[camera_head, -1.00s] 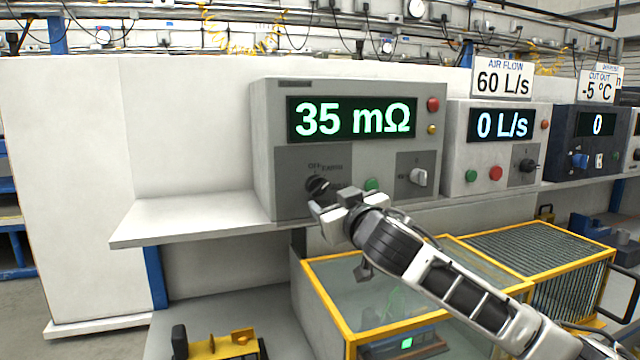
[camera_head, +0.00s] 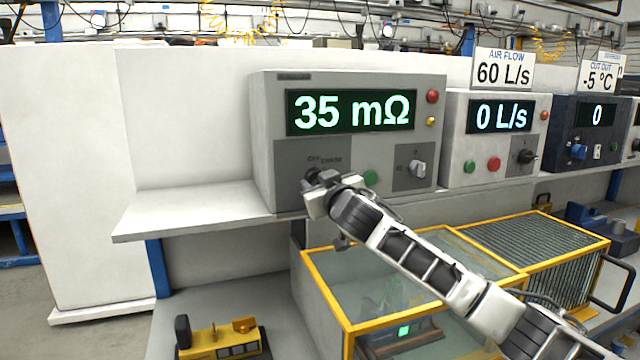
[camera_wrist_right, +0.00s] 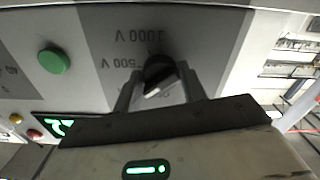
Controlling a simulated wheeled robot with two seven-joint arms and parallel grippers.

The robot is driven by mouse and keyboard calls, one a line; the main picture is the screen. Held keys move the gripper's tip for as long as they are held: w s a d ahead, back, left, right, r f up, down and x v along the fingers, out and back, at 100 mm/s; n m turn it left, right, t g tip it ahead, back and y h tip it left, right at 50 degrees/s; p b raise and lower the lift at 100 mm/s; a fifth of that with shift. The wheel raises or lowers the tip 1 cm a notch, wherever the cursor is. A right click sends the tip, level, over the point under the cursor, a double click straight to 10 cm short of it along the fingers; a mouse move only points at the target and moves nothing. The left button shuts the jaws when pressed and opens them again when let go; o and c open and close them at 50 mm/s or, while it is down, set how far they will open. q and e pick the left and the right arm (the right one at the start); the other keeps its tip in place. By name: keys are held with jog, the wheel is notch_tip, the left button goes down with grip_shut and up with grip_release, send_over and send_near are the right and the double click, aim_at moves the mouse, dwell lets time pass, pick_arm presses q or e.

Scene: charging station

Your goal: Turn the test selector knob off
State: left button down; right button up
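The dark test selector knob (camera_head: 312,174) is on the lower left panel of the grey tester box showing 35 mΩ. The labels OFF and EARTH show above it in the head view, where my gripper partly covers it. My right gripper (camera_head: 314,188) is at this knob. In the right wrist view, the knob (camera_wrist_right: 158,72) lies between the two fingers of my right gripper (camera_wrist_right: 160,82), one on each side. The fingers look open around it, with narrow gaps; contact is hard to tell. Upside-down labels 1000 V and 500 V show near the knob. My left gripper is not in view.
A green button (camera_head: 370,178) and a second knob (camera_head: 418,168) are to the right on the same box. The box stands on a white shelf (camera_head: 190,210). A yellow-framed clear enclosure (camera_head: 390,280) lies below my right arm. More test boxes stand to the right.

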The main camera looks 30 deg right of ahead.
dwell(0.3)
jog(key=shift+n, duration=0.3)
jog(key=n, duration=0.3)
jog(key=shift+n, duration=0.3)
jog(key=n, duration=0.5)
jog(key=shift+d+n, duration=0.1)
jog(key=shift+n, duration=0.2)
jog(key=o, duration=1)
jog(key=shift+c, duration=0.2)
jog(key=shift+r, duration=0.1)
jog(key=shift+s, duration=0.15)
